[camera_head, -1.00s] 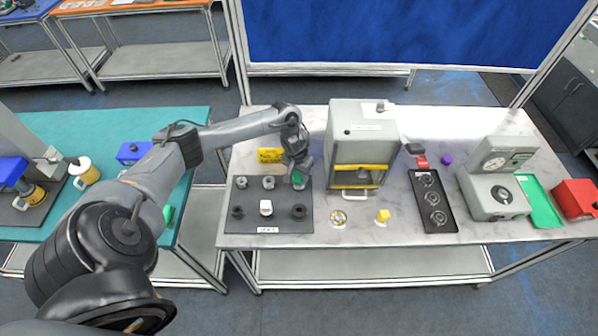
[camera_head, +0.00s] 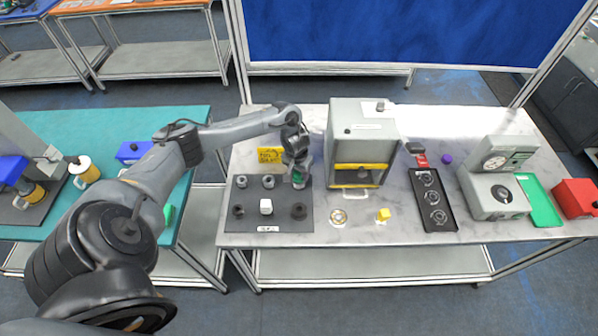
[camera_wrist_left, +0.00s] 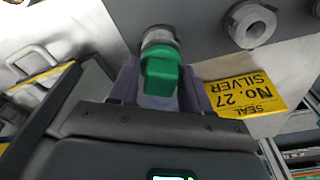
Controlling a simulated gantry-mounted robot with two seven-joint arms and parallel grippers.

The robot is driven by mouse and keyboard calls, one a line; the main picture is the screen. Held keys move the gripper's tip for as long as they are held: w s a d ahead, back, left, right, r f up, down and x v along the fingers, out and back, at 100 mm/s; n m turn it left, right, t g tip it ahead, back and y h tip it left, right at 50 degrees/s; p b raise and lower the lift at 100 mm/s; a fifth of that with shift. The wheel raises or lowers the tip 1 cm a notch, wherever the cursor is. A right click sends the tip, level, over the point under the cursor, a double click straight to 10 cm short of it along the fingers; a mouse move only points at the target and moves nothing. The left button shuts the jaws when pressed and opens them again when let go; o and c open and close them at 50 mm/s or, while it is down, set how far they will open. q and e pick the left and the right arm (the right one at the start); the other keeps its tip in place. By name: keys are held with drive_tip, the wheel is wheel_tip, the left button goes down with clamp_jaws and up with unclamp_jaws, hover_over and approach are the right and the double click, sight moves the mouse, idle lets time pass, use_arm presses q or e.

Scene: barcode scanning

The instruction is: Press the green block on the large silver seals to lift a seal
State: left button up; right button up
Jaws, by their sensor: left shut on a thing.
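My left gripper (camera_head: 298,174) is shut on a green block (camera_head: 298,178) over the back right corner of the dark seal board (camera_head: 283,223). In the left wrist view the green block (camera_wrist_left: 160,72) sits between the fingers, its far end at a silver ring-shaped seal (camera_wrist_left: 158,38). It looks in contact, but pressing cannot be told. A second silver seal (camera_wrist_left: 250,25) lies beside it on the board. In the head view two silver seals show on the back row, left (camera_head: 241,182) and middle (camera_head: 268,181); the gripper mostly hides the right one. My right gripper is not in view.
A yellow sign (camera_wrist_left: 245,97) reading "SEAL No. 27 SILVER" stands behind the board. A grey cabinet with yellow trim (camera_head: 360,135) stands close right of the gripper. Dark seals (camera_head: 298,211) and a white block (camera_head: 266,206) occupy the front row.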

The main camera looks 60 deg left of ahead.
use_arm(q)
drive_tip(key=shift+f, duration=0.35)
drive_tip(key=shift+f, duration=0.3)
idle(0.4)
idle(1.0)
drive_tip(key=shift+p, duration=0.4)
idle(0.5)
drive_tip(key=shift+f, duration=0.15)
idle(0.8)
idle(0.4)
